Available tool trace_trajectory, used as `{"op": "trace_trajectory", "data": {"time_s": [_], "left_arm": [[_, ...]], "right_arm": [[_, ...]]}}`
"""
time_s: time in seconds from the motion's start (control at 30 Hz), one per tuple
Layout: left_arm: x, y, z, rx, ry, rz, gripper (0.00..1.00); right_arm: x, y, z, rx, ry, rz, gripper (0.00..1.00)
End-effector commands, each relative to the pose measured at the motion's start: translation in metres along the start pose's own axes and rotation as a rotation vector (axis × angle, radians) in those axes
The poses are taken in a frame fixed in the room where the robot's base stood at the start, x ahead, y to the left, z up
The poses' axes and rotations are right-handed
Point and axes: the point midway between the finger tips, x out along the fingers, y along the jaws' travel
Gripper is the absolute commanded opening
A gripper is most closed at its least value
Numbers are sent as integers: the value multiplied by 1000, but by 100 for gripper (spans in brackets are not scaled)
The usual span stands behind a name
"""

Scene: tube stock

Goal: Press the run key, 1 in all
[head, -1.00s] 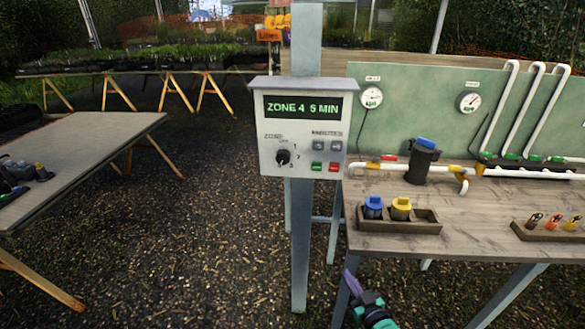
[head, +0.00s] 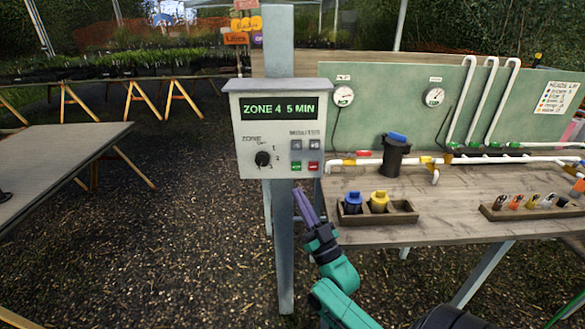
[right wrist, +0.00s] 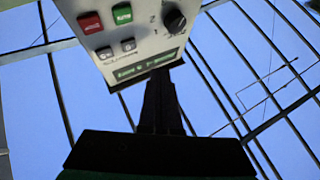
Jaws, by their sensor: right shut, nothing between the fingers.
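The control box (head: 278,132) is fixed to a grey post, and its display (head: 280,108) reads "ZONE 4 5 MIN". A green key (head: 296,167), probably the run key though its label is too small to read, sits at the lower right beside a red key (head: 314,166). The green key (right wrist: 122,13) and red key (right wrist: 90,22) also show in the right wrist view. My right gripper (head: 299,192) is shut and empty, pointing up just below the box, apart from the keys. Its dark fingers (right wrist: 160,78) show in the right wrist view. My left gripper is out of view.
Two grey keys (head: 304,145) sit above the coloured ones, and a black zone knob (head: 262,158) is left of them. A wooden bench (head: 450,205) with a caddy (head: 402,213) and pipes stands close on the right. Gravel left of the post is clear.

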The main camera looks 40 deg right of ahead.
Motion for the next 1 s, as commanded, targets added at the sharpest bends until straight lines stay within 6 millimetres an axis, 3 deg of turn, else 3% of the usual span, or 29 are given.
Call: {"op": "trace_trajectory", "data": {"time_s": [0.27, 0.7, 1.0], "left_arm": [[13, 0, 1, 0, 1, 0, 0], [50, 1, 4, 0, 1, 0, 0], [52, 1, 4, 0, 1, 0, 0]], "right_arm": [[10, 8, 13, -1, 0, -2, 0], [53, 40, 44, -1, 1, -1, 0], [61, 45, 46, 0, -3, -1, 0]]}}
